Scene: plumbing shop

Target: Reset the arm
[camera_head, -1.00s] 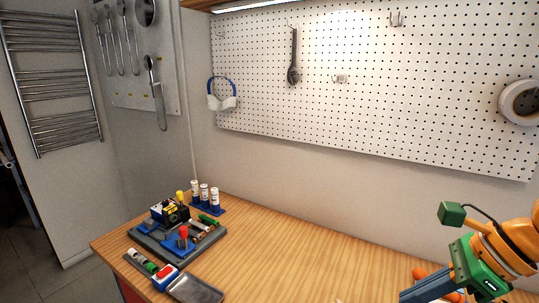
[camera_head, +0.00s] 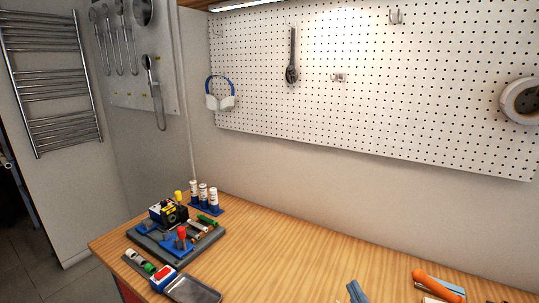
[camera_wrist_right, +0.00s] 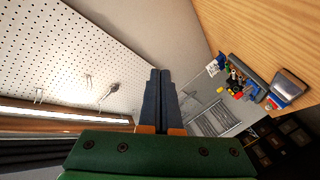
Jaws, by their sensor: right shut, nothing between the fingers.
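Only the blue fingertips of my right gripper (camera_head: 357,292) show at the bottom edge of the head view. In the right wrist view, the two dark blue fingers (camera_wrist_right: 160,95) lie side by side, shut with nothing between them. They are held clear of the bench, with the wall and pegboard beyond. The rest of the right arm is out of the head view. My left gripper shows in neither view.
The wooden bench (camera_head: 270,255) is clear in its middle. A grey fixture (camera_head: 205,245) with blue parts stands on its left, by a metal tray (camera_head: 195,290) and white bottles (camera_head: 203,194). An orange-handled tool (camera_head: 436,285) lies at the right. A pegboard (camera_head: 420,100) hangs behind.

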